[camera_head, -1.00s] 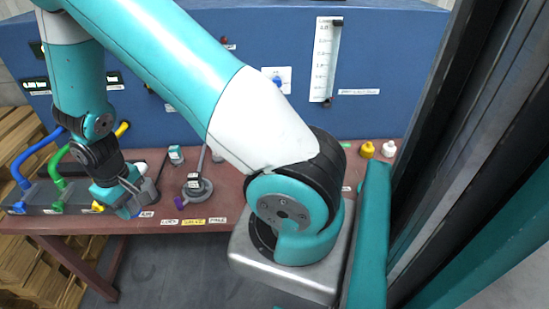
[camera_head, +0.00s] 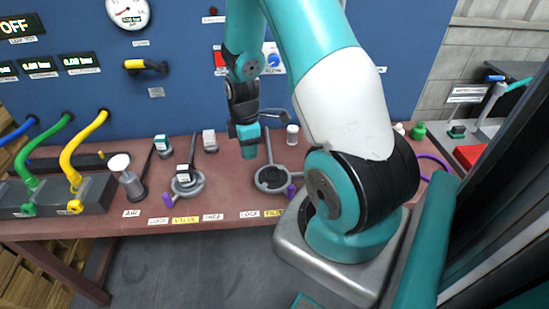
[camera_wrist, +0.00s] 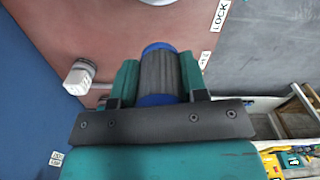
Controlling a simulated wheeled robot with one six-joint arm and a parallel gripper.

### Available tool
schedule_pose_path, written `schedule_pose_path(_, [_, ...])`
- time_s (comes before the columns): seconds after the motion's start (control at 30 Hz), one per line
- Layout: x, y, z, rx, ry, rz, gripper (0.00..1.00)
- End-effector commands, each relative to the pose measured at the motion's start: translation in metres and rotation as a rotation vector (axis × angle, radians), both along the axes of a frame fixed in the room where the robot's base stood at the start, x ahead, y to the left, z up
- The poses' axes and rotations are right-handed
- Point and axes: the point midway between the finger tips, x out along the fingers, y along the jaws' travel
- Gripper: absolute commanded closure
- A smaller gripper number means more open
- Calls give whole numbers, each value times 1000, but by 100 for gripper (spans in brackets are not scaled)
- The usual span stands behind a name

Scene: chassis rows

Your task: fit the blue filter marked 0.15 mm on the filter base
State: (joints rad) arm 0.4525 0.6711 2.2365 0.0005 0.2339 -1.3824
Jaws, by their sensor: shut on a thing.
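My gripper (camera_head: 249,150) is shut on a filter (camera_wrist: 158,74), a dark grey ribbed cylinder with blue ends, held between teal fingers in the wrist view. No size marking can be read on it. In the head view the filter is mostly hidden by my gripper. The likely filter base (camera_head: 268,186) is a round dark grey fitting with a purple lever, behind a yellow label. My gripper is above the bench, slightly behind and left of this base, apart from it.
A similar round fitting (camera_head: 188,184) holding a white-labelled piece stands to the left. A small white cylinder (camera_head: 292,136) stands behind right of the base. Hoses and a grey manifold (camera_head: 95,190) are at far left. The blue panel (camera_head: 190,105) rises behind the bench.

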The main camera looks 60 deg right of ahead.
Motion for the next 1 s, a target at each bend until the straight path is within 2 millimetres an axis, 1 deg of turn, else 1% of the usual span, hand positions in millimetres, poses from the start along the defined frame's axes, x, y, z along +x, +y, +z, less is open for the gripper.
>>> schedule_pose_path(0.03, [-11,-13,-12,1,1,68,83])
schedule_pose_path(0.1, [-24,-26,-17,0,0,173,83])
schedule_pose_path(0.2, [-37,-39,-22,0,0,289,83])
schedule_pose_path(0.3, [-46,-46,-24,0,-1,362,83])
schedule_pose_path(0.47, [-50,-49,-29,0,0,406,83])
schedule_pose_path(0.57, [-50,-49,-37,0,0,407,83])
schedule_pose_path(0.83, [-50,-49,-65,0,0,406,83])
schedule_pose_path(1.0, [-49,-49,-70,0,-1,405,83])
